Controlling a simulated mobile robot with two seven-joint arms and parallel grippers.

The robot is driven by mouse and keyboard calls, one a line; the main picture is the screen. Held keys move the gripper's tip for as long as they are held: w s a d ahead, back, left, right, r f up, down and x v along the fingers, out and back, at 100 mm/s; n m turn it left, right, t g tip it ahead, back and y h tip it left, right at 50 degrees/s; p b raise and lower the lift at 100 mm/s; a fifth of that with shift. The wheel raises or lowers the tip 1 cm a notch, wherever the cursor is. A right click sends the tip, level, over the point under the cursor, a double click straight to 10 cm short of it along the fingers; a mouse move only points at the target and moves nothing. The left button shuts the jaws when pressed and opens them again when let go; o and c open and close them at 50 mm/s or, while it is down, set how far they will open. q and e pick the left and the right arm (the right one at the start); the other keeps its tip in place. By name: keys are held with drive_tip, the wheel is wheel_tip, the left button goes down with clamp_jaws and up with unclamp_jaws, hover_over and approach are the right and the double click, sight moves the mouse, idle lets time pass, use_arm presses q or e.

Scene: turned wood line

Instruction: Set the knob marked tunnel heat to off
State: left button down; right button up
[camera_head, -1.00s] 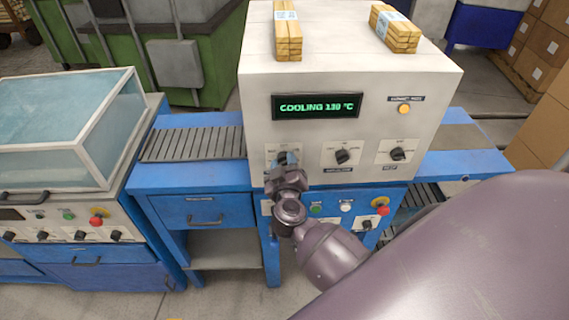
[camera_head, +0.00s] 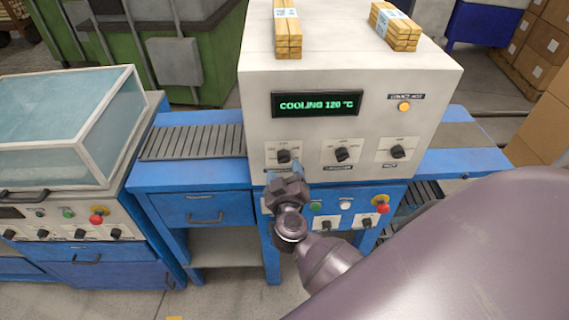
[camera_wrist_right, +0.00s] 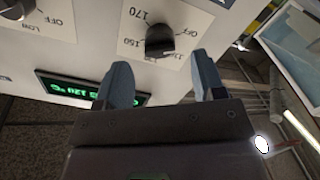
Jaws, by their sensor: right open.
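The cream machine's front panel (camera_head: 262,128) carries three black knobs in a row. The left knob (camera_head: 284,156) has a white dial plate; its name label is unreadable. In the right wrist view this knob (camera_wrist_right: 160,40) has a dial with 170, 150 and OFF, and a light pointer mark faces picture right. I cannot tell which setting it marks. My right gripper (camera_head: 286,174) is just below the knob in the head view. Its two blue fingers (camera_wrist_right: 163,82) are open and empty, apart from the knob. My left gripper is not in view.
The display (camera_head: 317,105) reads COOLING 120 °C. The middle knob (camera_head: 341,154) and right knob (camera_head: 398,152) sit nearby. Below are a green button (camera_head: 315,207) and a red emergency button (camera_head: 382,204). Wood bundles (camera_head: 288,33) lie on top. An orange lamp (camera_head: 404,107) is at right.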

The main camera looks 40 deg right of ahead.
drive_tip(key=v, duration=0.6)
drive_tip(key=shift+s+a, duration=0.25)
drive_tip(key=shift+s, duration=0.05)
drive_tip(key=a+t+y, duration=0.3)
drive_tip(key=a+y, duration=0.5)
drive_tip(key=y, duration=0.4)
drive_tip(key=s+d+f+g+h+b, duration=0.1)
drive_tip(key=s+d+f+g, duration=0.2)
drive_tip(key=f, duration=0.5)
drive_tip(key=s+d+f+n+g+h+b, duration=0.1)
drive_tip(key=s+d+f+g+h+b, duration=0.1)
drive_tip(key=s+d+f, duration=0.4)
wheel_tip(320, 180, down, 2)
drive_tip(key=shift+s+f+g, duration=0.1)
drive_tip(key=shift+s+g, duration=0.6)
drive_tip(key=shift+g, duration=0.1)
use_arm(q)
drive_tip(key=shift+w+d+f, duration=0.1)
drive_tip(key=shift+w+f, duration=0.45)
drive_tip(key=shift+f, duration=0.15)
use_arm(e)
drive_tip(key=shift+s+d, duration=0.1)
drive_tip(key=shift+s, duration=0.05)
drive_tip(key=shift+c, duration=0.2)
